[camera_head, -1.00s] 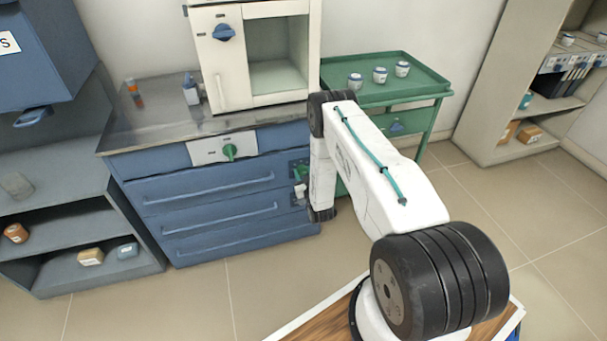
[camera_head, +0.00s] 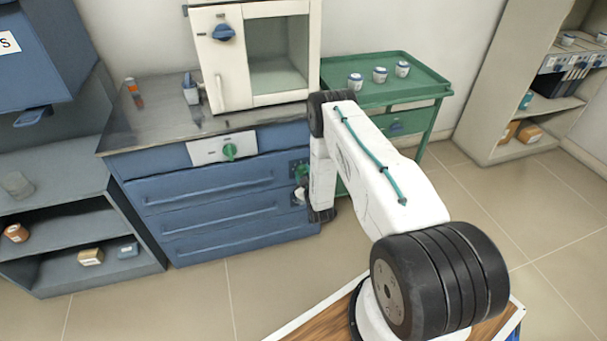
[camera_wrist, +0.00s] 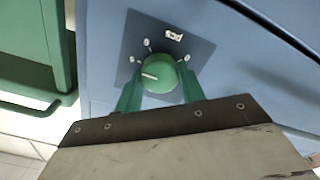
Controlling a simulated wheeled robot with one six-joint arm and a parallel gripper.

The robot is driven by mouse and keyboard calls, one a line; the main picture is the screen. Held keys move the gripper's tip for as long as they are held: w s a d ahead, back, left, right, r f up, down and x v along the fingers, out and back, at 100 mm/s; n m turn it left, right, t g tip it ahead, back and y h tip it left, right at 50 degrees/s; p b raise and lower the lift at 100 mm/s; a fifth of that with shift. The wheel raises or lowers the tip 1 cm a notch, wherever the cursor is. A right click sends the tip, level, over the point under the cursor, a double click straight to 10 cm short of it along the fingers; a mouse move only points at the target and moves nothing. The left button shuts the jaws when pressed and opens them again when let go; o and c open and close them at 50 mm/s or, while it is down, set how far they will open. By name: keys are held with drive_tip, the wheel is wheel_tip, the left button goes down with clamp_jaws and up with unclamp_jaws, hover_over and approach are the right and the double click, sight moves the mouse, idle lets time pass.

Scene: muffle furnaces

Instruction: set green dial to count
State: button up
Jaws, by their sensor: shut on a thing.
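The green dial (camera_wrist: 158,73) sits on a dark blue plate (camera_wrist: 202,49) on the blue cabinet, in the wrist view. My gripper (camera_wrist: 160,86) is shut on the dial, with a green finger on each side. In the head view the dial and fingers show only as a small green patch at the cabinet's right end, partly hidden by my arm.
Another green dial (camera_head: 230,151) is on a white panel (camera_head: 207,152) of the blue cabinet. The furnace (camera_head: 234,75) with a blue knob (camera_head: 223,32) stands on top. A green cart (camera_head: 425,85) with several jars stands close on the right. The floor in front is clear.

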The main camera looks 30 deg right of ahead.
drive_tip(key=o, duration=1)
drive_tip(key=v, duration=0.7)
drive_tip(key=shift+s+a, duration=0.15)
drive_tip(key=shift+s, duration=0.25)
